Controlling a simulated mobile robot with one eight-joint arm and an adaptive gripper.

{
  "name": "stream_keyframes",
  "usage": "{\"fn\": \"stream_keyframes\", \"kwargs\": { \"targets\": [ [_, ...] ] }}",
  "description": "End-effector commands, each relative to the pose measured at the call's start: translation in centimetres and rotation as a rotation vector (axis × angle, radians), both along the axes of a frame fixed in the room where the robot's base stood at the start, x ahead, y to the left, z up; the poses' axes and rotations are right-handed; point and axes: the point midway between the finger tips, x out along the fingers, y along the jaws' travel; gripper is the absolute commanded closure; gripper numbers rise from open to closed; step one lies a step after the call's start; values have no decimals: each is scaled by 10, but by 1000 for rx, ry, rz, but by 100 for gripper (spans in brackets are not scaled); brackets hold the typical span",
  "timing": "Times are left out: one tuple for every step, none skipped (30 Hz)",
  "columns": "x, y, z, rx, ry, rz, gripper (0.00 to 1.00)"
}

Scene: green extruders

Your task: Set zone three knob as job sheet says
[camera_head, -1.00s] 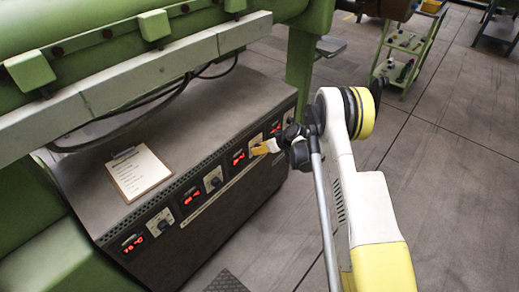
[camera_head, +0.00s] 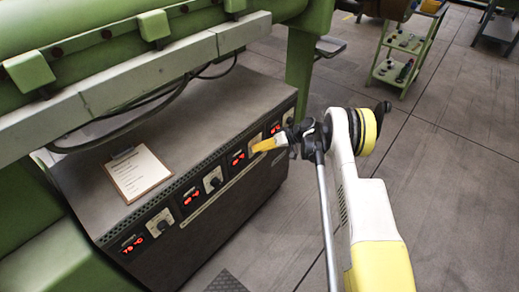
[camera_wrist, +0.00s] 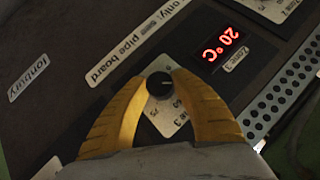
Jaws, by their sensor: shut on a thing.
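The black zone three knob (camera_wrist: 159,84) sits on a pale dial plate labelled "Zone 3", seen in the wrist view. My gripper (camera_wrist: 160,88) has its two yellow fingers on either side of the knob, shut on it. The zone 3 display (camera_wrist: 220,44) appears turned over and reads 20 °C in red. In the head view my gripper (camera_head: 258,147) reaches to the third unit from the left on the panel and hides that knob. The job sheet (camera_head: 138,172) lies on a clipboard on top of the cabinet; its text is too small to read.
The dark control cabinet (camera_head: 222,214) has other knobs to the left, (camera_head: 160,222) and (camera_head: 213,181), with red displays beside them. The leftmost display (camera_head: 132,244) reads 75 °C. Cables hang above the cabinet. A green trolley (camera_head: 405,62) stands far right.

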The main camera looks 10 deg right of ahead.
Motion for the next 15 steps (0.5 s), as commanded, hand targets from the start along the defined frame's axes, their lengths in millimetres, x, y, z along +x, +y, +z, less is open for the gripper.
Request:
{"fn": "stream_keyframes", "kwargs": {
  "targets": [
    [0, 1, -1, 15, 12, 3, 99],
    [0, 1, -1, 23, 18, 3, 99],
    [0, 1, -1, 32, 24, 4, 99],
    [0, 1, -1, 37, 28, 3, 99],
    [0, 1, -1, 42, 31, 3, 99],
    [0, 1, -1, 48, 36, 3, 99],
    [0, 1, -1, 52, 38, 3, 99],
    [0, 2, -1, 55, 41, 3, 99],
    [0, 2, -1, 58, 42, 3, 99],
    [-1, 2, -1, 59, 43, 3, 99],
    [-1, 2, -1, 60, 44, 4, 99],
    [-1, 2, -1, 60, 44, 4, 99],
    [-1, 2, 0, 60, 44, 4, 99],
    [-1, 2, -1, 60, 44, 4, 99],
    [-1, 2, -1, 60, 44, 4, 99]
  ]
}}
